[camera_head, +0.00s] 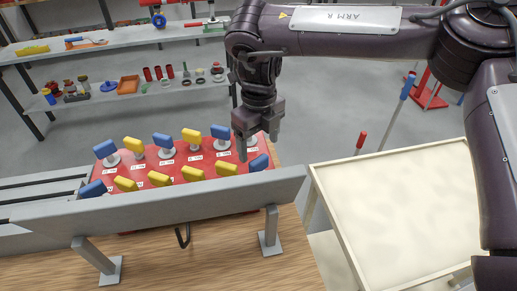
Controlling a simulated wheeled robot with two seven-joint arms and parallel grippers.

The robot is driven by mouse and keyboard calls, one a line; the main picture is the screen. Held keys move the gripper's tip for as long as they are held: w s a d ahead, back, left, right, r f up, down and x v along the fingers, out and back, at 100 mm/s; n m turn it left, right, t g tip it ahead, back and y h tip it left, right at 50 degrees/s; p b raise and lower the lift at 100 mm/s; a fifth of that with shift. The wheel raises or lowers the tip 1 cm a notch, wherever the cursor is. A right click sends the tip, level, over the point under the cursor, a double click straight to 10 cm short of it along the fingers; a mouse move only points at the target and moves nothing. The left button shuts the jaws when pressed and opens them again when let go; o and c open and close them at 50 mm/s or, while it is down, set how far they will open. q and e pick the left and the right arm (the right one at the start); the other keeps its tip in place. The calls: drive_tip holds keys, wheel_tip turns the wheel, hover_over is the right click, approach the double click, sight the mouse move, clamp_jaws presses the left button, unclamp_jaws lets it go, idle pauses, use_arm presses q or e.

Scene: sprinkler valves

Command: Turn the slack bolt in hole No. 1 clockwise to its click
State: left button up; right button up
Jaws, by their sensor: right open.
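A red panel (152,160) carries two rows of blue and yellow handles with small white labels, too small to read. I cannot tell which position is No. 1, and no bolt shows clearly. Blue handles include the back-left one (105,149) and the front-right one (259,162); a yellow handle (191,135) stands in the back row. My right gripper (258,145) is open and points down over the panel's right end, close to the front-right blue handle. Nothing shows between its fingers, which hide part of the panel there. My left gripper is not in view.
A grey rail (160,213) on posts runs along the panel's front and hides its lower edge. A dark hook (182,236) shows below it. A cream-topped tray table (395,215) stands empty at right. Shelves (130,95) with loose parts stand behind.

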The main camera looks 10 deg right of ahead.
sight(259, 159)
drive_tip(key=shift+s+f, duration=0.1)
drive_tip(key=shift+f, duration=0.6)
wheel_tip(259, 159, down, 5)
drive_tip(key=shift+p, duration=0.8)
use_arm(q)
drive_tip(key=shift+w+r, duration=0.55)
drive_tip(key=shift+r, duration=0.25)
use_arm(e)
drive_tip(key=shift+f, duration=0.75)
drive_tip(key=shift+c, duration=0.5)
drive_tip(key=c, duration=1)
drive_tip(key=m+p, duration=0.1)
drive_tip(key=m, duration=0.2)
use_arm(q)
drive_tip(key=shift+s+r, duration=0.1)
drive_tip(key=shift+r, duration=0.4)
use_arm(e)
drive_tip(key=shift+m, duration=1.1)
